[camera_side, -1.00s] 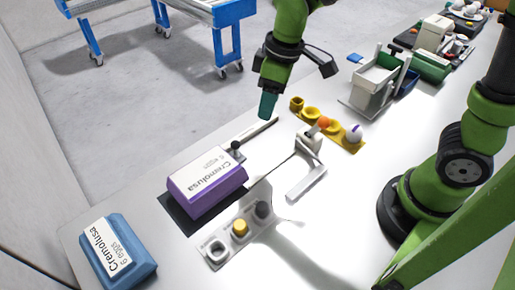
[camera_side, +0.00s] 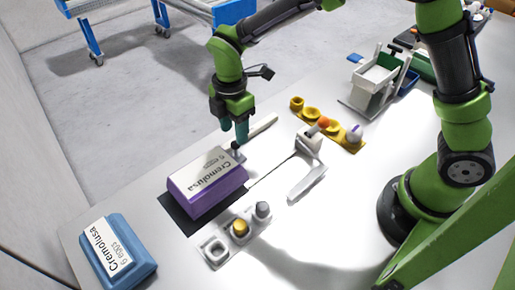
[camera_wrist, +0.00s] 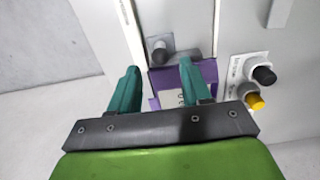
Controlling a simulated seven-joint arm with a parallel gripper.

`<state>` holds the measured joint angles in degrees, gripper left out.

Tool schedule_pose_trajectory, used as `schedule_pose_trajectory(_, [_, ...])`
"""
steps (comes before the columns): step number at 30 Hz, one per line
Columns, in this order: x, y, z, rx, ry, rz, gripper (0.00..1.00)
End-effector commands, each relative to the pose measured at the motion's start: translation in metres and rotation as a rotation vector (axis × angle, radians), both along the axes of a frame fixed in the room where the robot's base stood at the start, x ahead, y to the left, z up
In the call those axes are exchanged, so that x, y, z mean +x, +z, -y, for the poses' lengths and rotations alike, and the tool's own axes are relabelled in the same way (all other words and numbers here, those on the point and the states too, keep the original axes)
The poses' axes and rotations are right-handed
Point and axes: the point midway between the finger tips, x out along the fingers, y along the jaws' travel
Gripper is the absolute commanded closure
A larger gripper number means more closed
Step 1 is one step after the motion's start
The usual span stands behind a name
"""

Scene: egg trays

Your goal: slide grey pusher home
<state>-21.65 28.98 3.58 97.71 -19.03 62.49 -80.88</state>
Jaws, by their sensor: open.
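The grey pusher (camera_wrist: 182,44) is a grey block with a round knob (camera_wrist: 160,50), at the end of the purple egg carton (camera_side: 207,188). In the side view the pusher (camera_side: 238,154) is partly hidden by my fingers. My gripper (camera_side: 234,131) points down just above the knob, with its teal fingers apart. In the wrist view the open, empty gripper (camera_wrist: 158,72) has the knob ahead of its fingertips, roughly between them. I cannot tell whether a finger touches it. The carton (camera_wrist: 172,98) shows between the fingers.
A pale rail (camera_side: 262,125) runs behind the pusher. A button panel (camera_side: 217,249) stands in front of the carton, and a white lever fixture (camera_side: 309,142) is to the right. A yellow egg holder (camera_side: 335,131) lies beyond it. A blue carton (camera_side: 118,256) sits front left.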

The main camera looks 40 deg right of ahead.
Motion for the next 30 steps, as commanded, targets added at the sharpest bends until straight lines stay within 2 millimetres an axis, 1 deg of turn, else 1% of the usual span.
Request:
schedule_pose_trajectory(3, [-0.001,-0.017,0.0,-0.002,0.001,-0.004,0.52])
schedule_pose_trajectory(11, [-0.001,-0.051,0.0,-0.002,-0.001,-0.003,0.52])
schedule_pose_trajectory(15, [0.0,-0.049,0.0,0.0,-0.001,0.001,0.52])
schedule_pose_trajectory(30, [-0.001,-0.057,0.0,0.0,-0.001,0.001,0.52])
